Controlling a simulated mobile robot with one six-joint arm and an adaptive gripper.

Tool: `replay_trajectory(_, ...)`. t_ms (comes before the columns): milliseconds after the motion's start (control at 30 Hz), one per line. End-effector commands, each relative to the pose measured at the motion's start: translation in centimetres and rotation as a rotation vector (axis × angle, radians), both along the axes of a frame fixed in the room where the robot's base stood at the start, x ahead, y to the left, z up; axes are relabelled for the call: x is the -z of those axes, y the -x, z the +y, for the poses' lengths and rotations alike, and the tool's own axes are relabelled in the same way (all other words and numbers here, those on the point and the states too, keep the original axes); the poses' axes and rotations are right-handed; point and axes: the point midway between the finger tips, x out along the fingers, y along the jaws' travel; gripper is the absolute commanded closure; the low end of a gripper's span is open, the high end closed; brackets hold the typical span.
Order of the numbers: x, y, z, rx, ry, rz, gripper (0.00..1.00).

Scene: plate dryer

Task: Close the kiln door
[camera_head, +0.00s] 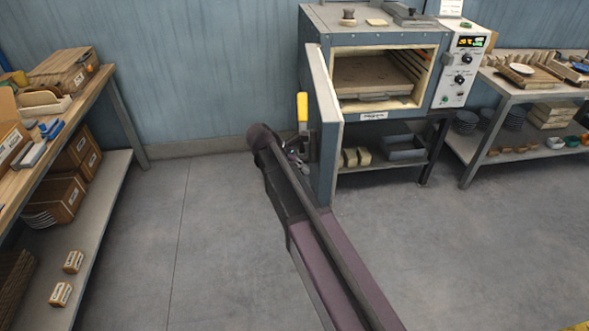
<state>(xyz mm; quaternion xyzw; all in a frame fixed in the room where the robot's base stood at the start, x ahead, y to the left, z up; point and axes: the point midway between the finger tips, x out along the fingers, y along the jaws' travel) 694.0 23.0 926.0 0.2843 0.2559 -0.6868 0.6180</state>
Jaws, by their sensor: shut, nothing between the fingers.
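The kiln (372,28) stands on a metal stand against the back wall. Its door (328,150) is open, swung out toward me at the left side of the chamber (375,80). A yellow handle (302,108) stands upright at the outer, left side of the door. My gripper (298,160) is shut and empty, low on the left side of the door and below the yellow handle. My dark arm partly hides it, so I cannot tell whether it touches the door.
A wooden-topped bench (95,95) with boxes runs along the left. A shelf table (500,85) with dishes stands at the right. Small blocks (355,157) and a grey bin (403,147) sit under the kiln. The floor in front is clear.

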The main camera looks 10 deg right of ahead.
Motion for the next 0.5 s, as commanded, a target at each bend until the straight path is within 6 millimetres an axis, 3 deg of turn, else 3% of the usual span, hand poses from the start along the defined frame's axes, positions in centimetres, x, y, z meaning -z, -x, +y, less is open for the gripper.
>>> replay_trajectory(200, -0.1, 0.2, -1.8, 0.001, 0.0, 0.0, 1.0)
replay_trajectory(500, -0.1, 0.2, -2.1, 0.0, 0.0, 0.0, 1.0)
